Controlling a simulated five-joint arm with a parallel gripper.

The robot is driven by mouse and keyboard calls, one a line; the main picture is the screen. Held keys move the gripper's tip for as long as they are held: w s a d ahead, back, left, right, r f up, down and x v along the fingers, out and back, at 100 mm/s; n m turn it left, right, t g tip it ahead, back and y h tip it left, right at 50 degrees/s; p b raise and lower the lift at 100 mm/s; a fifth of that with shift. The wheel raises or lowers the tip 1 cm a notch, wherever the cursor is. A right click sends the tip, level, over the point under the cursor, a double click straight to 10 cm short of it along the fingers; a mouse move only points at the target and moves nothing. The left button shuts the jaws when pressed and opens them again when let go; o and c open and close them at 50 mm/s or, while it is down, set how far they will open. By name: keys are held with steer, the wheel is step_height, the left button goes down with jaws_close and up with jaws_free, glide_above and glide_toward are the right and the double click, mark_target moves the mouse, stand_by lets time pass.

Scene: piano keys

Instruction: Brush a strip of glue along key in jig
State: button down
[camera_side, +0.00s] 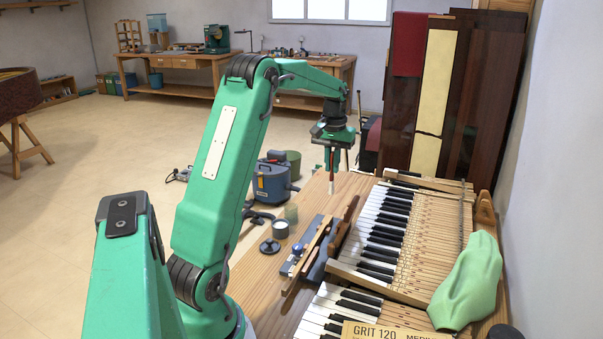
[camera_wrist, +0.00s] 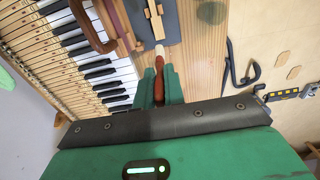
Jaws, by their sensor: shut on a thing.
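My gripper (camera_side: 332,162) is shut on a brush (camera_side: 331,176) with a red-brown handle. The brush hangs tip down above the far end of the bench, apart from the jig in the side view. In the wrist view, my gripper (camera_wrist: 160,88) has its green fingers on either side of the brush handle (camera_wrist: 159,84). In the wrist view the jig (camera_wrist: 172,28) and key (camera_wrist: 154,18) are at the top, beyond the brush.
The keyboard (camera_side: 410,235) lies to the right. A green cloth (camera_side: 467,281) and a GRIT 120 sheet (camera_side: 385,331) are nearer. Bare bench (camera_side: 345,186) lies below the brush.

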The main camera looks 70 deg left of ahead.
mark_target(331, 187)
steer(key=shift+f, duration=3.6)
steer(key=shift+s+d+f, duration=0.2)
steer(key=shift+f, duration=0.05)
steer(key=shift+s+d+f, duration=0.1)
steer(key=shift+s+d, duration=0.15)
steer(key=shift+d, duration=0.05)
steer(key=shift+s+d, duration=4.6)
steer(key=shift+d, duration=0.05)
steer(key=shift+w+a, duration=4.95)
steer(key=shift+a, duration=0.15)
steer(key=shift+w+a+r, duration=0.1)
steer(key=shift+w+r, duration=0.05)
steer(key=shift+r, duration=3.9)
